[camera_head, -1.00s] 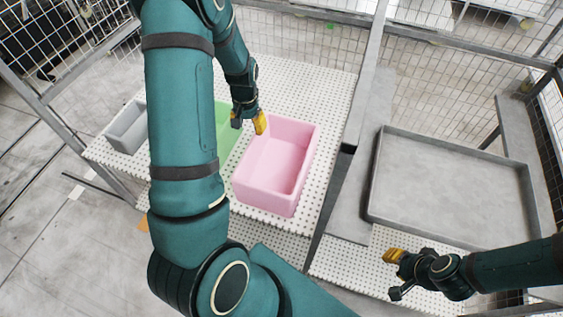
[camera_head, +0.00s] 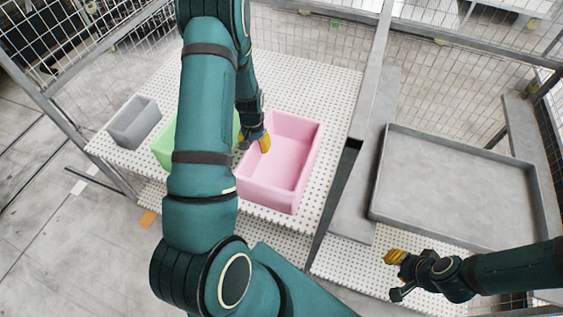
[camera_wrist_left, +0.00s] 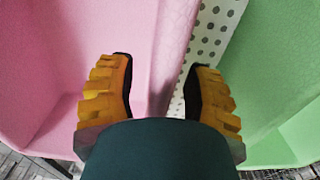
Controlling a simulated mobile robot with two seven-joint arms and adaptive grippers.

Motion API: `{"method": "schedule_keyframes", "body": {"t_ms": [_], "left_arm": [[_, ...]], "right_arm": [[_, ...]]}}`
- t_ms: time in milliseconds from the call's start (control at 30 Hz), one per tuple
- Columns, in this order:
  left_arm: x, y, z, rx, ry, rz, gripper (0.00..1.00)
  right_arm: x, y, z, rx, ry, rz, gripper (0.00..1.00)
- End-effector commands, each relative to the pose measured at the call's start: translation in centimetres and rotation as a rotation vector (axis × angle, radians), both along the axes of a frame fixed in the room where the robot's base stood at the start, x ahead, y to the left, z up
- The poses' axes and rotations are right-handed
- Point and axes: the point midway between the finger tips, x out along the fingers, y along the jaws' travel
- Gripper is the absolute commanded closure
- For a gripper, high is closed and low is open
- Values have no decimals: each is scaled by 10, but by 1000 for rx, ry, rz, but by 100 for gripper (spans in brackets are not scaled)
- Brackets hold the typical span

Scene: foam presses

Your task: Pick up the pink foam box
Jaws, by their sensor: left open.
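The pink foam box (camera_head: 292,170) is an open-topped box on the perforated white table (camera_head: 318,88). My left gripper (camera_head: 256,141) is at its left wall, near the far part of that side. In the left wrist view the two yellow fingers (camera_wrist_left: 158,98) are apart, with the upright wall of the pink box (camera_wrist_left: 168,50) between them. One finger is over the inside of the box and the other over the gap beside it. The wall does not look clamped. My right gripper (camera_head: 394,256) is at the lower right, away from the box; its finger gap is unclear.
A green foam box (camera_head: 163,146) stands close to the left of the pink one, partly hidden by my left arm; it also shows in the wrist view (camera_wrist_left: 275,70). A grey box (camera_head: 135,122) stands farther left. A large empty grey tray (camera_head: 455,190) lies at the right.

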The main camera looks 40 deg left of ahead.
Motion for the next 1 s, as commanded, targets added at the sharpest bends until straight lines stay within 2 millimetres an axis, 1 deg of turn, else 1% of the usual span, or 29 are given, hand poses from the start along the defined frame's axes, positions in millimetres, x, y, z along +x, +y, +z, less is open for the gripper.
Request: {"method": "schedule_keyframes", "body": {"t_ms": [167, 200, 267, 300, 800, 867, 1000], "left_arm": [[0, 0, 0, 0, -1, 0, 50], [0, 0, 1, 0, -1, 0, 64], [0, 0, 1, 0, -1, 0, 86], [0, 0, 1, 0, -1, 0, 100], [0, 0, 1, 0, 0, -1, 100], [0, 0, 5, 0, -1, -1, 100], [1, 0, 25, 2, -3, -2, 100]], "right_arm": [[0, 0, 0, 0, 0, 0, 66], [0, 0, 0, 0, 0, 0, 66], [0, 0, 0, 0, 0, 0, 66], [0, 0, 0, 0, 0, 0, 66], [0, 0, 0, 0, 0, 0, 66], [0, 0, 1, 0, -1, 0, 66], [1, 0, 4, 0, -2, -2, 66]]}}
